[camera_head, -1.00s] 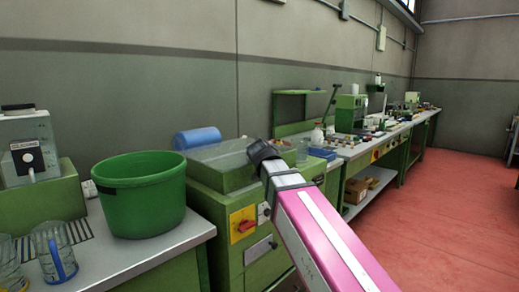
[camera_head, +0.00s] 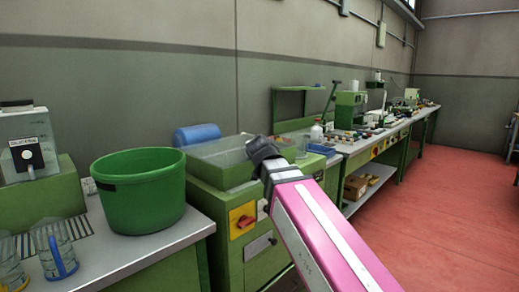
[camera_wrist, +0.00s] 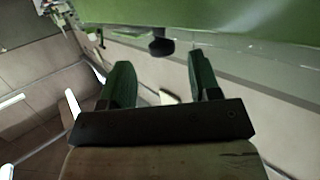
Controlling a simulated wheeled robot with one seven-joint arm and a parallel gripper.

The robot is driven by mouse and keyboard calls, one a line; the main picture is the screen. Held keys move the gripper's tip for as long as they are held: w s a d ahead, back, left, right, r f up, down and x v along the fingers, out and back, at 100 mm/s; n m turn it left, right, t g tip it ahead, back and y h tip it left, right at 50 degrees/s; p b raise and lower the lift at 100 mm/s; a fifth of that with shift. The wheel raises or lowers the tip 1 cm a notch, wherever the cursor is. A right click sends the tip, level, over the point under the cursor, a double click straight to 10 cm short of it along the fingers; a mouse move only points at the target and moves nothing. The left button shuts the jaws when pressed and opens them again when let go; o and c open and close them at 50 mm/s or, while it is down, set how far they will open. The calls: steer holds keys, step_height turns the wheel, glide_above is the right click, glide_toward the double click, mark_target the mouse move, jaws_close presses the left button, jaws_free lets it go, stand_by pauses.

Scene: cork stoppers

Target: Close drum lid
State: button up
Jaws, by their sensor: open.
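A green machine (camera_head: 222,199) with an open-looking, box-shaped top (camera_head: 215,152) stands in the middle of the head view. I cannot tell for certain which part is the drum lid. My gripper (camera_wrist: 162,72) is open and empty in the wrist view, its two green fingers apart. A dark knob (camera_wrist: 160,46) sits just beyond the fingertips, at the lower edge of a green panel (camera_wrist: 225,18). A gap shows between the fingers and the knob. In the head view my dark wrist end hides the machine's right part and the fingers.
A green tub (camera_head: 140,192) stands on the left worktop beside clear jugs (camera_head: 54,249). A blue cylinder (camera_head: 197,135) lies behind the machine. A long bench (camera_head: 380,135) with many small items runs to the back right. The red floor (camera_head: 440,210) is clear at right.

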steer(key=v, duration=0.6)
steer(key=shift+s, duration=0.25)
steer(key=shift+d+r, duration=0.15)
